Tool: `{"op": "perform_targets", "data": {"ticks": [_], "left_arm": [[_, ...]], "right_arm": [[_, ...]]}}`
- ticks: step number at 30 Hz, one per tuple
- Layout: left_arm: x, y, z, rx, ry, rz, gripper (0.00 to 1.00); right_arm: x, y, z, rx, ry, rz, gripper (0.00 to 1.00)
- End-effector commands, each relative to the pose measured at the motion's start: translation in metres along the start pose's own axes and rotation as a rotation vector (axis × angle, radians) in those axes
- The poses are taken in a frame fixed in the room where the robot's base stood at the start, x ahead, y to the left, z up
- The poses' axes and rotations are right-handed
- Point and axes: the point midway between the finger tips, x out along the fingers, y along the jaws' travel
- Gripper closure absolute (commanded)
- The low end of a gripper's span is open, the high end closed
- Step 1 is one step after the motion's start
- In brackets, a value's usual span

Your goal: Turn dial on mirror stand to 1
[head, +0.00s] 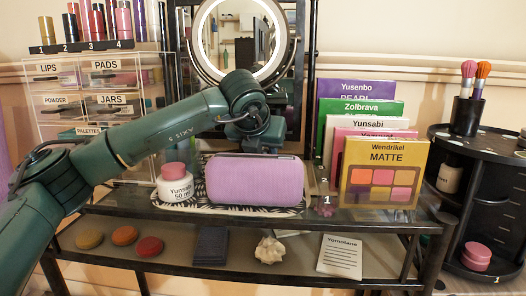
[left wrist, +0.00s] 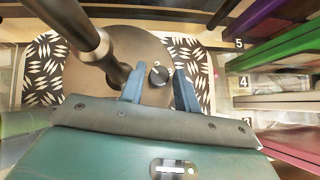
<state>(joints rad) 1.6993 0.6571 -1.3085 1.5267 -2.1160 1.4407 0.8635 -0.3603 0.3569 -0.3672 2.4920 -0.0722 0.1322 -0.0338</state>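The round mirror with a lit ring (head: 238,40) stands at the back of the table in the head view. In the left wrist view, its post (left wrist: 85,35) rises from a round brown base (left wrist: 100,82) on a black-and-white patterned mat. A small dark dial (left wrist: 159,76) sits on the base, with a mark like a "2" beside it. My left gripper (left wrist: 159,88) is open, its two blue fingers on either side of the dial with gaps visible. In the head view its fingertips are hidden behind the purple pouch. My right gripper is not in view.
The purple pouch (head: 255,180) and a pink-lidded jar (head: 175,186) stand in front of the mirror. Upright palettes (head: 384,172) stand to the right, clear drawers (head: 95,95) to the left. A black organizer (head: 480,190) with brushes is at far right.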

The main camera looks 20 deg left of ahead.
Motion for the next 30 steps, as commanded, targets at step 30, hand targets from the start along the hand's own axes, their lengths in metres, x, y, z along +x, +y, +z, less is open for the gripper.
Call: {"op": "perform_targets", "data": {"ticks": [30], "left_arm": [[0.001, -0.004, 0.001, -0.175, 0.009, 0.177, 1.00]], "right_arm": [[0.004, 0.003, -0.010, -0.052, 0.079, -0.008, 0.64]]}}
